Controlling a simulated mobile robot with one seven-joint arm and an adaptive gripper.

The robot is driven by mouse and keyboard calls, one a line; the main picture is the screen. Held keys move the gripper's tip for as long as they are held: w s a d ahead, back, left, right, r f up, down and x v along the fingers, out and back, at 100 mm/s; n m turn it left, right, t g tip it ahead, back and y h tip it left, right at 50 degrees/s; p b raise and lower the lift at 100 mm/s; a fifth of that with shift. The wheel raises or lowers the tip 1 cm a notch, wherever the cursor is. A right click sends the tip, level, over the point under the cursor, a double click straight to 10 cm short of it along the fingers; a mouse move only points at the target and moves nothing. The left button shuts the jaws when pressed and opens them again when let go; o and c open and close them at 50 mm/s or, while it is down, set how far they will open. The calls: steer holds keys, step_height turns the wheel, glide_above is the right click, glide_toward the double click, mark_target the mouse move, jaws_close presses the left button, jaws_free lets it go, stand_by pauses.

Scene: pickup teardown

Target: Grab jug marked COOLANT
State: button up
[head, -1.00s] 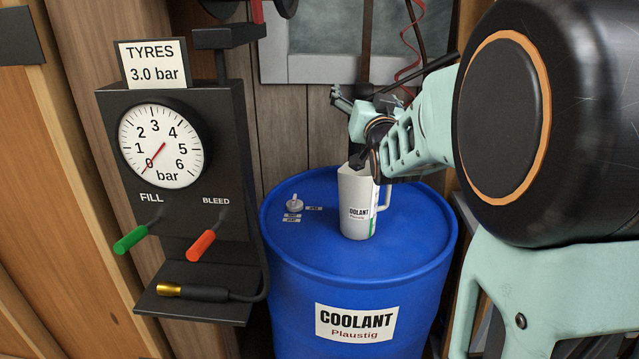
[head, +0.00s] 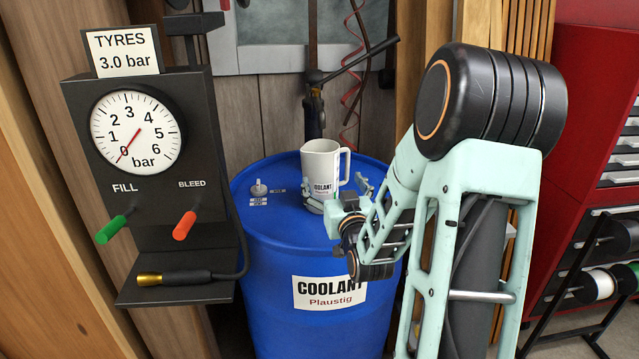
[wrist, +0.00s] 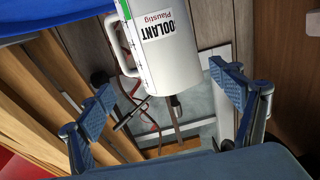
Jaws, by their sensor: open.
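The white jug marked COOLANT (head: 320,170) stands upright on top of the blue drum (head: 262,222), with its handle on the right in the head view. My gripper (head: 338,195) is low on the near side of the jug, at drum-top height. In the wrist view the jug (wrist: 166,50) appears upside down between the two spread fingers of my gripper (wrist: 165,95), with its handle at the left. The gripper is open, and a gap shows on each side of the jug. My wrist hides part of the drum's label in the head view.
A tyre gauge panel (head: 195,100) with a green lever (head: 115,228) and a red lever (head: 184,226) stands left of the drum. A small cap (head: 259,188) sits on the drum lid. A red cabinet (head: 590,90) stands at the right.

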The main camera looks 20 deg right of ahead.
mark_target(328, 171)
steer(key=x, duration=0.5)
steer(key=shift+w, duration=0.1)
steer(key=shift+a+p+x, duration=0.15)
steer(key=shift+p+x, duration=0.05)
steer(key=shift+x, duration=1.1)
steer(key=shift+a+p+x, duration=0.15)
steer(key=shift+a+x, duration=0.05)
steer(key=shift+x, duration=1.1)
steer(key=shift+f, duration=0.1)
steer(key=shift+c, duration=0.4)
steer(key=c, duration=2)
steer(key=shift+w, duration=0.1)
steer(key=shift+c, duration=0.5)
